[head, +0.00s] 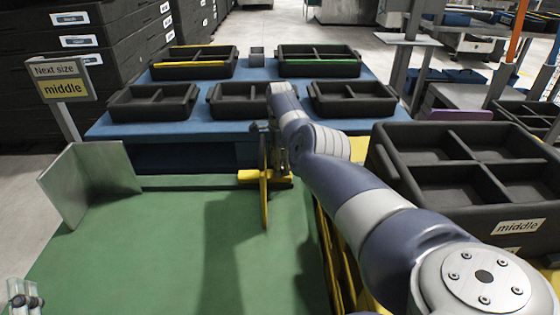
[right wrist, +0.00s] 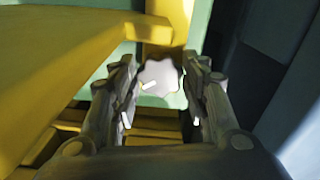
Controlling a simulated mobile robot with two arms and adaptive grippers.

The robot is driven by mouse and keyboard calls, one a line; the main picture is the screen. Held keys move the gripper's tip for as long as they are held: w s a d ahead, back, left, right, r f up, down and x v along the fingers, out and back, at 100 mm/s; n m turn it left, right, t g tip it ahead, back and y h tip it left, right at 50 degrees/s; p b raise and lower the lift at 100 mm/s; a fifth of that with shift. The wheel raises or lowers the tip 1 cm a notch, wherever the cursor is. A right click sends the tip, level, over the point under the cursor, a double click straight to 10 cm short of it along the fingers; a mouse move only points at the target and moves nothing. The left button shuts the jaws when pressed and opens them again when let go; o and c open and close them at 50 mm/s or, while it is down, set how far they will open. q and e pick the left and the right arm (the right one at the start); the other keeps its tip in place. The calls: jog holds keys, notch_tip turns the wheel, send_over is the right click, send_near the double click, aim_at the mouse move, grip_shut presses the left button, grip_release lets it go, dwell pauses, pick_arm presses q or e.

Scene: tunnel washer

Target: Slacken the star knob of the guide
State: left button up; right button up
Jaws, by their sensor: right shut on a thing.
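The star knob (right wrist: 160,84) shows in the right wrist view as a pale, lobed disc with a white mark. It sits between the two fingers of my right gripper (right wrist: 160,105), which is shut on it. The yellow guide (head: 264,195) stands as a thin upright plate at the far right of the green table; it also fills the upper left of the right wrist view (right wrist: 70,65). In the head view my right gripper (head: 278,152) is at the guide, and the knob is hidden there. Part of my left gripper (head: 25,300) shows at the bottom left corner, its opening unclear.
The green table top (head: 150,245) is mostly bare, with an upright metal plate (head: 92,185) at its left. A blue table (head: 200,130) behind holds several black trays. A black crate (head: 400,170) labelled middle stands right of my arm. A sign (head: 62,82) reads "Next size middle".

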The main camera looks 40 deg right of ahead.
jog(key=n, duration=0.2)
jog(key=shift+n, duration=0.3)
pick_arm(q)
jog(key=shift+w+a+f+g+y+p, duration=0.1)
jog(key=shift+w+f+g+y+p, duration=0.1)
jog(key=shift+f+g, duration=0.4)
jog(key=shift+w+a+f+g+y+p, duration=0.15)
jog(key=shift+f+g, duration=0.1)
jog(key=shift+f, duration=0.6)
jog(key=shift+w+d+f+g+y+p, duration=0.1)
jog(key=shift+w+f+g+y, duration=0.1)
jog(key=shift+f+g, duration=0.4)
pick_arm(e)
jog(key=shift+n, duration=1.3)
pick_arm(q)
jog(key=shift+f, duration=0.25)
pick_arm(e)
jog(key=o, duration=1)
jog(key=shift+o, duration=0.2)
notch_tip(320, 180, up, 12)
jog(key=shift+c, duration=0.2)
